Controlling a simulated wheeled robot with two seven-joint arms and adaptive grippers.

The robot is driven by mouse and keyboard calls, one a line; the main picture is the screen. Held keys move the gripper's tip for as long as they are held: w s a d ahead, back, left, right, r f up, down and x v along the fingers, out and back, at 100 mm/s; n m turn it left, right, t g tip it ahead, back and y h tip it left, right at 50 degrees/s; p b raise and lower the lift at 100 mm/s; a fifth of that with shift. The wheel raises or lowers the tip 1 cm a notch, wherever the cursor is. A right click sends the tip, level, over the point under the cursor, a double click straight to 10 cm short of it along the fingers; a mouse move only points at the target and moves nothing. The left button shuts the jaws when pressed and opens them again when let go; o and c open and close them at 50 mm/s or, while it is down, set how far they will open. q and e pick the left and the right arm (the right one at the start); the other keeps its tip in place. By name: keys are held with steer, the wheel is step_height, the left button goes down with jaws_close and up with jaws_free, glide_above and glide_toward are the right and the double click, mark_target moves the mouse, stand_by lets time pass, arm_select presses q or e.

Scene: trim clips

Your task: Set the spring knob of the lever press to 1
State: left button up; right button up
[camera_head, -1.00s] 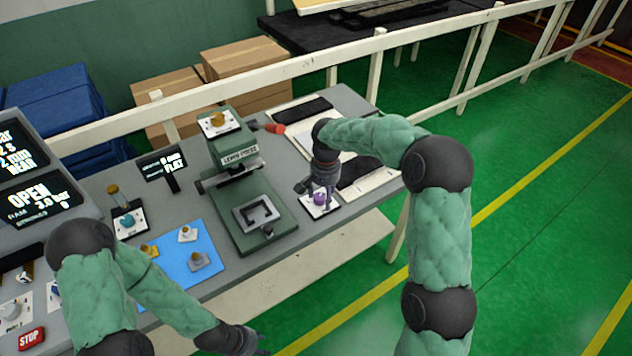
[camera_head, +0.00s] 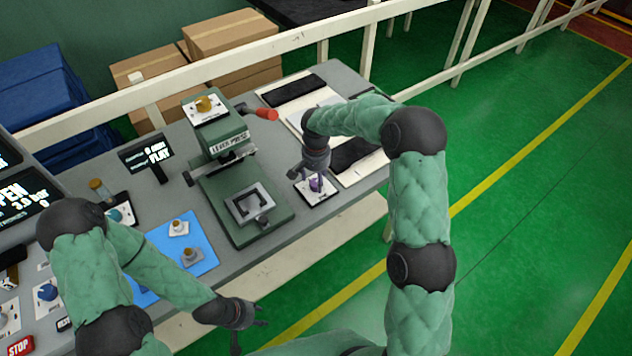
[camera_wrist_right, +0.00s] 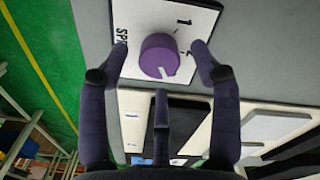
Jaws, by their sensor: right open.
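The lever press (camera_head: 245,190) is a green machine on the grey bench, with a red-tipped lever (camera_head: 266,114). The purple spring knob (camera_head: 316,184) sits on a white plate to its right; the knob also shows in the right wrist view (camera_wrist_right: 158,55). There, its pale notch faces the lower side of the picture, and the printed 1 is at the upper right of the knob. My right gripper (camera_head: 315,172) is over the knob; its open fingers (camera_wrist_right: 160,52) stand either side of it, apparently with gaps. My left gripper (camera_head: 248,330) is open and empty before the bench's front edge.
A blue mat (camera_head: 203,257) with small knobbed parts lies left of the press. A small display (camera_head: 147,153) stands behind it. A white rail (camera_head: 290,42) runs behind the bench.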

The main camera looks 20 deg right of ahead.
steer(key=shift+f, duration=0.95)
steer(key=c, duration=1.1)
steer(key=shift+c, duration=0.2)
